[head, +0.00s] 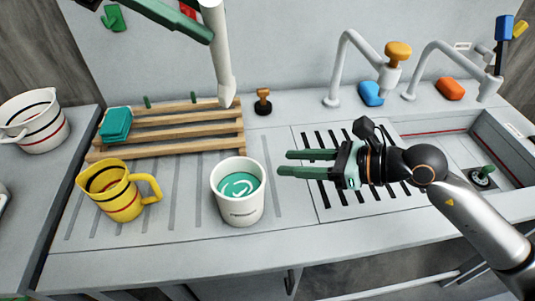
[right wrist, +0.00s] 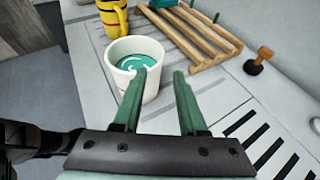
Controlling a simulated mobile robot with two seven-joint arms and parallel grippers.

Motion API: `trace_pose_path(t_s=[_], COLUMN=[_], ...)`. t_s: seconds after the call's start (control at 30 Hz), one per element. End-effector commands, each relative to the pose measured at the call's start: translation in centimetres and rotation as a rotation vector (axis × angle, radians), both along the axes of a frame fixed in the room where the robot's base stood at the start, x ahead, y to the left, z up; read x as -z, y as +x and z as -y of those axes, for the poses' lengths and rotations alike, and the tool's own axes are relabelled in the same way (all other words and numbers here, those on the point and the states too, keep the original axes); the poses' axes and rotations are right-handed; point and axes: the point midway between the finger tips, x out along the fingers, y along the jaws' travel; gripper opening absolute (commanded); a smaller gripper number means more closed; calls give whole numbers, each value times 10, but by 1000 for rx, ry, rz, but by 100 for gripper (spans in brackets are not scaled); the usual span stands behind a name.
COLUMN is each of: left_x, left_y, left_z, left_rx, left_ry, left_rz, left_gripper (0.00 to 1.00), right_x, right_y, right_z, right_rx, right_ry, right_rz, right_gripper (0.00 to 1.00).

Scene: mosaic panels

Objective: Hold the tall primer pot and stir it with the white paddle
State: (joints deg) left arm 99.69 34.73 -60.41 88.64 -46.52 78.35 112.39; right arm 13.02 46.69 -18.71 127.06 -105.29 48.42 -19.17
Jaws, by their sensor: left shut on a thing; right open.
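The white primer pot (head: 238,207) stands upright on the grey drainboard, with teal liquid and a pale swirl inside. It also shows in the right wrist view (right wrist: 151,88), ahead and left, partly behind a finger. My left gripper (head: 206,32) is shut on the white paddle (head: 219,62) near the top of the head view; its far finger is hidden. The paddle hangs nearly upright, its lower end above the pot's far side and clear of it. My right gripper (head: 283,163) is open and empty, its green fingers pointing at the pot's right side. A gap separates them from the pot.
A yellow striped jug (head: 118,198) stands left of the pot. Behind is a wooden slatted rack (head: 175,132) with a teal sponge (head: 116,125). A dark stamp-like object (head: 263,101), taps (head: 392,72) and a sink (head: 450,150) lie right. A white striped jug (head: 40,130) is far left.

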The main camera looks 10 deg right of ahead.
Motion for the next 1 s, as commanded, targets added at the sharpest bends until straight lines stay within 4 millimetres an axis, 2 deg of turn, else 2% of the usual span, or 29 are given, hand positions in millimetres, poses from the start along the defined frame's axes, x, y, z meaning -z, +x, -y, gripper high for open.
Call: trace_pose_path(t_s=[0.3,0.43,0.6,0.9,1.0], left_x=[0,0,0,0,0], left_y=[0,0,0,0,0], left_z=[0,0,0,0,0], left_rx=[0,0,0,0,0], left_ry=[0,0,0,0,0], left_rz=[0,0,0,0,0], left_gripper=[0,0,0,0,0], right_x=[22,29,34,34,34], right_y=[29,38,43,44,44], right_z=[-48,-61,-70,-71,-71], right_rx=[0,2,2,2,2], right_ry=[5,3,0,0,0], right_rz=[0,0,1,1,1], right_gripper=[41,41,41,41,31])
